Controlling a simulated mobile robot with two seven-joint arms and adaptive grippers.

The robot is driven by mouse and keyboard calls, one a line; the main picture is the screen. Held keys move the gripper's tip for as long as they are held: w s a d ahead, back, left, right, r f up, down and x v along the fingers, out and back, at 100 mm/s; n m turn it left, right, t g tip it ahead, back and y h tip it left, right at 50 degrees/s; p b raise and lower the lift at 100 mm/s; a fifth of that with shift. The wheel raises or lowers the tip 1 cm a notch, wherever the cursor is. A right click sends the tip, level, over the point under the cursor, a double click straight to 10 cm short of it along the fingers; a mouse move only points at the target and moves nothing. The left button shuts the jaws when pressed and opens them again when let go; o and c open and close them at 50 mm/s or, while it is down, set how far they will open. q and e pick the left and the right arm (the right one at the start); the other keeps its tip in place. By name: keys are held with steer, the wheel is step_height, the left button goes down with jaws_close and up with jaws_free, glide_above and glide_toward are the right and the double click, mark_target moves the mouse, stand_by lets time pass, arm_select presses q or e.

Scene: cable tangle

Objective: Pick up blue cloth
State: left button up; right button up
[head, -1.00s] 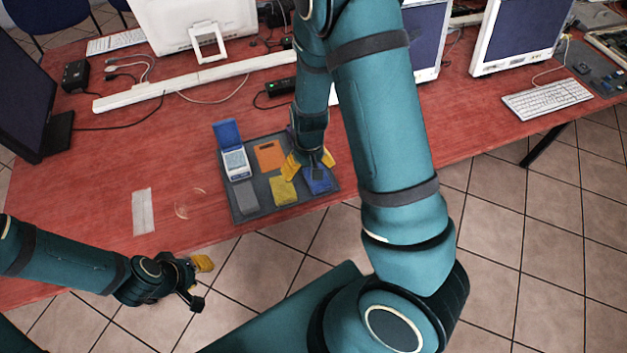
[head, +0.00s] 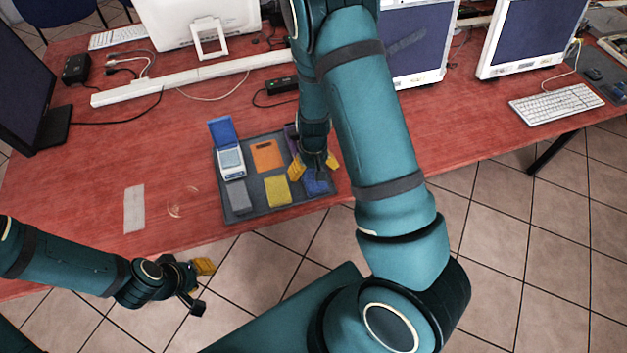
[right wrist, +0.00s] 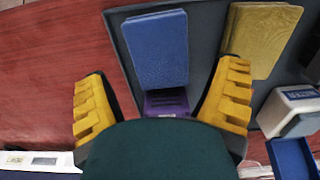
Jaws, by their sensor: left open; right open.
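The blue cloth (head: 317,186) lies folded flat in the front right corner of the dark grey tray (head: 238,216). In the head view my right gripper (head: 315,168) hangs over it, partly hiding it. The right wrist view shows the blue cloth (right wrist: 158,45) ahead of the open yellow fingers of my right gripper (right wrist: 163,85), nothing between them but the tray and a purple item. I cannot tell its height above the tray. My left gripper (head: 198,285) is open and empty, off the table's front edge at the lower left.
The tray also holds a yellow cloth (head: 277,191), a grey block (head: 238,195), an orange item (head: 267,155), a white device with a blue lid (head: 230,160) and a purple item (right wrist: 165,102). A flat pale strip (head: 134,209) lies left of the tray. Monitors and cables stand behind.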

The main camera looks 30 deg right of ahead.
mark_target(313, 178)
step_height(313, 178, down, 4)
steer(key=shift+f+b, duration=0.2)
steer(key=shift+b, duration=0.25)
steer(key=c, duration=0.9)
steer(key=shift+r, duration=0.1)
step_height(313, 178, up, 9)
steer(key=shift+p, duration=1.2)
steer(key=shift+r, duration=0.5)
steer(key=shift+o, duration=0.4)
steer(key=shift+c, duration=0.6)
